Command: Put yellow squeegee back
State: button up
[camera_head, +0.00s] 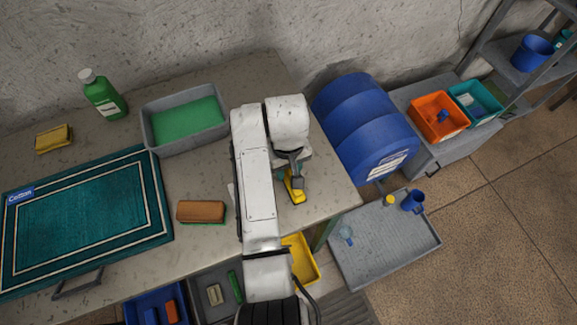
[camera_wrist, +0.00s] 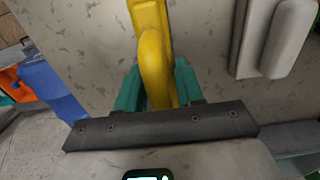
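The yellow squeegee (camera_head: 295,190) is over the right end of the grey table (camera_head: 325,195), below my gripper (camera_head: 292,170). In the wrist view the yellow squeegee's handle (camera_wrist: 153,50) stands between the two teal fingers of my gripper (camera_wrist: 160,85). The fingers are drawn in from the ends of the dark bar and appear to press on both sides of the handle. My arm hides part of the table and some of the squeegee in the head view. I cannot tell whether the squeegee touches the tabletop.
A brown brush (camera_head: 201,211), a grey basin with green liquid (camera_head: 185,120), a green bottle (camera_head: 103,95), a yellow sponge (camera_head: 54,138) and a teal rug (camera_head: 90,215) lie on the table. A blue drum (camera_head: 365,125) stands right. Yellow (camera_head: 303,262) and blue bins (camera_head: 140,312) sit below.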

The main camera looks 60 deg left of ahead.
jog(key=o, duration=0.4)
jog(key=shift+r, duration=0.1)
notch_tip(320, 180, up, 11)
jog(key=shift+r, duration=0.15)
jog(key=shift+r+p, duration=0.4)
jog(key=shift+p, duration=0.25)
